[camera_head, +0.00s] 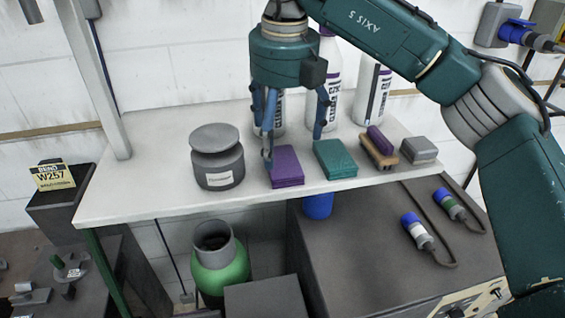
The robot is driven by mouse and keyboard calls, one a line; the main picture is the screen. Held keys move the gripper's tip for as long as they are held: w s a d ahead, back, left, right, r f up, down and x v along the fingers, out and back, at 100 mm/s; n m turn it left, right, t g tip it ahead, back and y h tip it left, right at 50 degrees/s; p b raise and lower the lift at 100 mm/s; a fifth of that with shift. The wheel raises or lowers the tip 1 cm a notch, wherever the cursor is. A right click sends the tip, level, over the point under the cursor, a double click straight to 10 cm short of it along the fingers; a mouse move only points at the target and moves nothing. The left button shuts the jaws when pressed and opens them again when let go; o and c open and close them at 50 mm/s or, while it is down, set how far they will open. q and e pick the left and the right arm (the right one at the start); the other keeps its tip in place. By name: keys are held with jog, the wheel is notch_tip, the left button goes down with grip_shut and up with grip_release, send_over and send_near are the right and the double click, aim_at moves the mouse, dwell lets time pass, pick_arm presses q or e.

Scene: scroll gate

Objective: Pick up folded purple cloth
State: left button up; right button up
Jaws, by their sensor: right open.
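The folded purple cloth (287,168) lies flat near the front edge of the white shelf (130,195). My right gripper (293,150) comes down from above with its fingers pointing down. It is open, with one finger at the cloth's left side and the other towards the folded teal cloth (335,158). Whether the left finger touches the purple cloth, I cannot tell. My left gripper is not in view.
A grey lidded jar (217,160) stands left of the purple cloth. A brush (379,148) and a grey block (419,150) sit to the right. White bottles (373,90) stand behind. Below are a green container (222,275) and a dark cabinet (375,250) with plugs.

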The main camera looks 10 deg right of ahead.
aim_at(276, 161)
jog(key=shift+f, duration=0.35)
jog(key=shift+w+f, duration=0.15)
jog(key=shift+f, duration=0.15)
jog(key=f+p, duration=0.2)
jog(key=f, duration=0.1)
jog(key=w+f+p, duration=0.1)
jog(key=shift+a+f, duration=0.2)
jog(key=shift+a, duration=0.2)
jog(key=shift+f, duration=0.2)
jog(key=c, duration=0.3)
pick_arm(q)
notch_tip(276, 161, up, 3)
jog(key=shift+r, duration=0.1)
pick_arm(e)
jog(key=c, duration=0.9)
